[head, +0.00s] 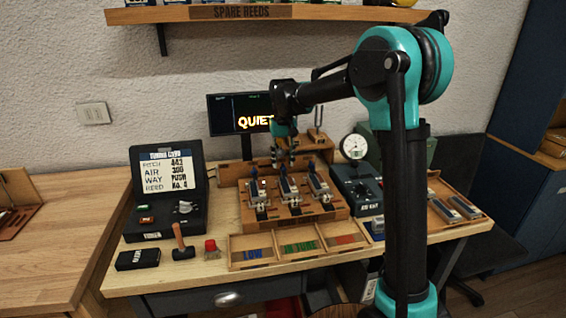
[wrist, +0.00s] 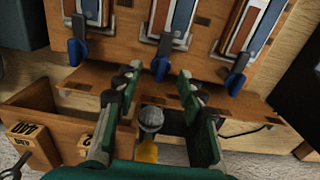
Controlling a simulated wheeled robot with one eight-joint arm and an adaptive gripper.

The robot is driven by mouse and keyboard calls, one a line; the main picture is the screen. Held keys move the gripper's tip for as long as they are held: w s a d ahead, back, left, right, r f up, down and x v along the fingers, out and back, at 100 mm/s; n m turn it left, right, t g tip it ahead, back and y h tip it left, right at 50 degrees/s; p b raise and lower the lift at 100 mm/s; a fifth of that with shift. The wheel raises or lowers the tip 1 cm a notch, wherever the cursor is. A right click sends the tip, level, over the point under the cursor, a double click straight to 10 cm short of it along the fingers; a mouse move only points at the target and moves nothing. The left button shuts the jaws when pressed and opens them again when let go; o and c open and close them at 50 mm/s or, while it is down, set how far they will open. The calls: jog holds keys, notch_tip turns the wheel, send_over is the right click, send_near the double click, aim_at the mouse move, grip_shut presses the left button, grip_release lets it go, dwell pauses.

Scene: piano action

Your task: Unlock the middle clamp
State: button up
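Three clamps stand in a row on a wooden board (head: 322,217). The middle clamp (head: 288,187) has a grey metal body and a blue lever at its back end. In the wrist view the middle clamp's blue lever (wrist: 161,62) sits beyond the gap between my fingertips, apart from them. My gripper (head: 284,160) hangs above the back of the board, near the middle clamp. In the wrist view my gripper (wrist: 158,88) has its two green fingers well apart, and it is not holding a clamp. The neighbouring levers (wrist: 78,52) (wrist: 238,68) lie outside my fingers.
A wooden rack (wrist: 45,108) stands behind the clamps, with a grey round-headed tool (wrist: 150,120) below my fingers. A screen (head: 240,113) stands behind. A compartment tray (head: 235,268) lies in front; a black tuner box (head: 165,190) stands left, a gauge box (head: 357,190) right.

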jog(key=shift+f, duration=0.45)
grip_shut()
